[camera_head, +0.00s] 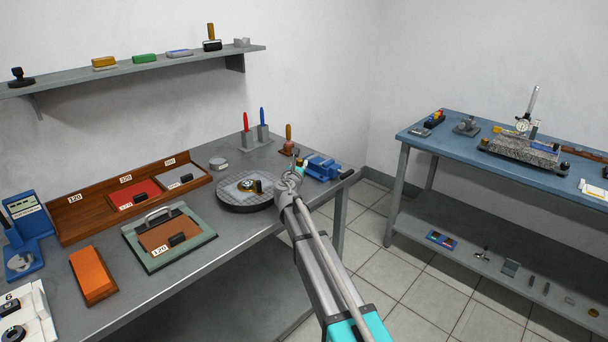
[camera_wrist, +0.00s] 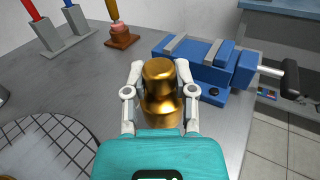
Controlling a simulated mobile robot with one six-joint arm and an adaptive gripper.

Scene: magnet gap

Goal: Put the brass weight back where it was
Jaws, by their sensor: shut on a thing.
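My gripper (camera_wrist: 160,90) is shut on the brass weight (camera_wrist: 160,108), a stepped gold-coloured cylinder with a rounded top, held between the two white fingers in the wrist view. In the head view my gripper (camera_head: 296,170) is at the right part of the grey bench, between the round gridded plate and the blue vise, and hides the weight. I cannot tell whether the weight touches the bench. The round gridded plate (camera_head: 233,184) lies to the left and bears a small brass and black piece (camera_head: 251,186). It also shows in the wrist view (camera_wrist: 50,150).
The blue vise (camera_head: 322,167) stands close to the right of my gripper, its handle past the bench edge. Behind are a wooden-handled stamp (camera_head: 288,143) and holders with red and blue handles (camera_head: 256,133). A wooden tray (camera_head: 95,215) and green-framed board (camera_head: 170,260) lie left.

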